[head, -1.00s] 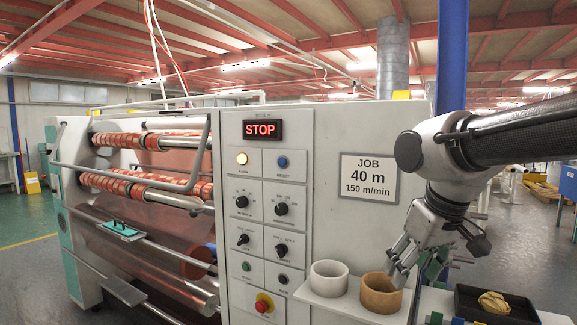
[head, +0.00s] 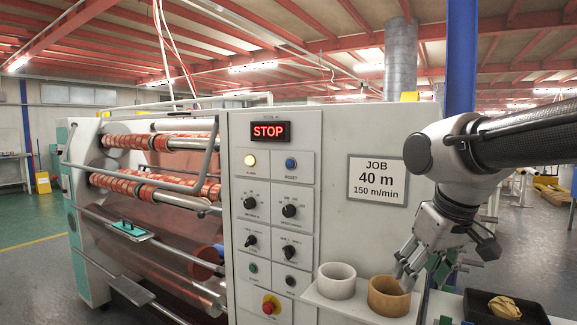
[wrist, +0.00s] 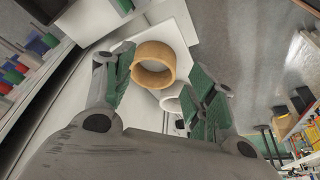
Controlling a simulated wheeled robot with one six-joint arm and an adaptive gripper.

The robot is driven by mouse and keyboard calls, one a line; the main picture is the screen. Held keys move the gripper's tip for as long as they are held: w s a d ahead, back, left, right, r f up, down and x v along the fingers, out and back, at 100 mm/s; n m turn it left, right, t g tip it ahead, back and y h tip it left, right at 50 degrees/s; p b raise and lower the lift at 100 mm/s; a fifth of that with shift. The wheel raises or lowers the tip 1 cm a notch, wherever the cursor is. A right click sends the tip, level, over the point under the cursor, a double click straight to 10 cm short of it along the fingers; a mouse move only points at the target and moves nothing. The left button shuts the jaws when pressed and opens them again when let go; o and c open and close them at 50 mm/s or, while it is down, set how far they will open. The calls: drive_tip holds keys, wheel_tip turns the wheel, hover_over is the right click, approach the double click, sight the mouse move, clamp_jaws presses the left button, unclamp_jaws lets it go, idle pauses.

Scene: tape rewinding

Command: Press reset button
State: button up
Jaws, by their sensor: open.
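The blue reset button (head: 291,163) is on the upper right of the grey control panel (head: 271,210), beside a lit yellow alarm lamp (head: 250,160). The red display (head: 268,131) above reads STOP. My gripper (head: 405,279) is at the right, well away from the button, just above a tan ring (head: 389,299) on a white shelf. In the wrist view my gripper (wrist: 160,88) is open, its green-padded fingers to either side of the tan ring (wrist: 153,65), with nothing held. I cannot tell whether a finger touches the ring.
A white ring (head: 337,281) stands left of the tan one. The panel also has several black knobs, a green button (head: 252,267) and a red emergency stop (head: 270,304). A black tray (head: 480,308) sits at the right. Space before the upper panel is clear.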

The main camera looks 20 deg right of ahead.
clamp_jaws()
idle(1.2)
